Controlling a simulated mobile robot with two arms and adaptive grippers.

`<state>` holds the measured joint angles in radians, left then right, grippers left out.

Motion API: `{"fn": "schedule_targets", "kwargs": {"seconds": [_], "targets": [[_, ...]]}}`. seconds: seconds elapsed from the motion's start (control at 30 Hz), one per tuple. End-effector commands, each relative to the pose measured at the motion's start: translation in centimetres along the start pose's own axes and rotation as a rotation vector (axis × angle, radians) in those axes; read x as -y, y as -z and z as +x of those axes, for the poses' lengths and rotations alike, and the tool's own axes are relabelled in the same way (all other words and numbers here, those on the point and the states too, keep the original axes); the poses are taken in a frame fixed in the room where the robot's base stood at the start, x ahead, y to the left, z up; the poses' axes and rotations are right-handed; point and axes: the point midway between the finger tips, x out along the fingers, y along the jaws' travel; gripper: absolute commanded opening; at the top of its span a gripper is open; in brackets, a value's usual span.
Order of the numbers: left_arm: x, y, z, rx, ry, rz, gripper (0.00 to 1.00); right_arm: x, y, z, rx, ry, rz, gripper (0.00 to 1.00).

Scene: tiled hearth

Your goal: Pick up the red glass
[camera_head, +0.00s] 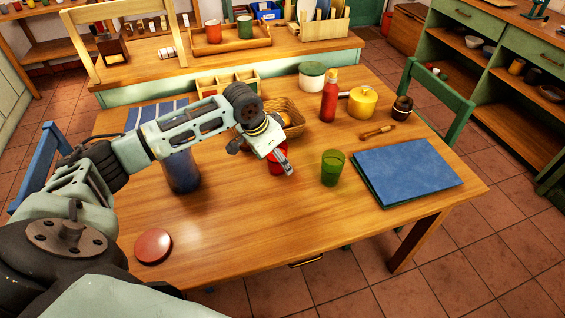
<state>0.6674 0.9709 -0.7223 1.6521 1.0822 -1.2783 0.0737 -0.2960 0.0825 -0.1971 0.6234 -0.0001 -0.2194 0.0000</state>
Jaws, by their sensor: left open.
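The red glass (276,168) stands on the wooden table (240,230), near its middle. My left gripper (287,165) is at the red glass and covers part of it. Its jaws are open. I cannot tell whether the glass is between the fingers or just behind them. My right gripper is not in view.
A green glass (332,168) stands close by on the right. A blue folder (407,172) lies further right. A wicker basket (290,114), a red bottle (329,100) and a yellow pot (362,102) stand behind. A dark blue container (182,172) stands left, under my arm. The front middle is clear.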

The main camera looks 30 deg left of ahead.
Motion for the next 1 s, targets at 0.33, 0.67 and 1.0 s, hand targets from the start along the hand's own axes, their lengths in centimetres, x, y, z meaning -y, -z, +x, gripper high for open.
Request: {"fn": "schedule_targets", "kwargs": {"seconds": [0.33, 0.67, 1.0], "targets": [[4.1, -0.1, 1.6, -0.026, 0.022, -0.078, 0.70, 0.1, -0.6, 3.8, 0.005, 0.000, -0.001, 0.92], [4.5, -0.7, 5.7, -0.015, 0.018, -0.077, 0.70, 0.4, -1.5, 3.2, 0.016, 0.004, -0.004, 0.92], [5.0, -0.7, 8.9, -0.018, 0.023, -0.074, 0.70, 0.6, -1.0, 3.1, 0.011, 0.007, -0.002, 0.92]]}}
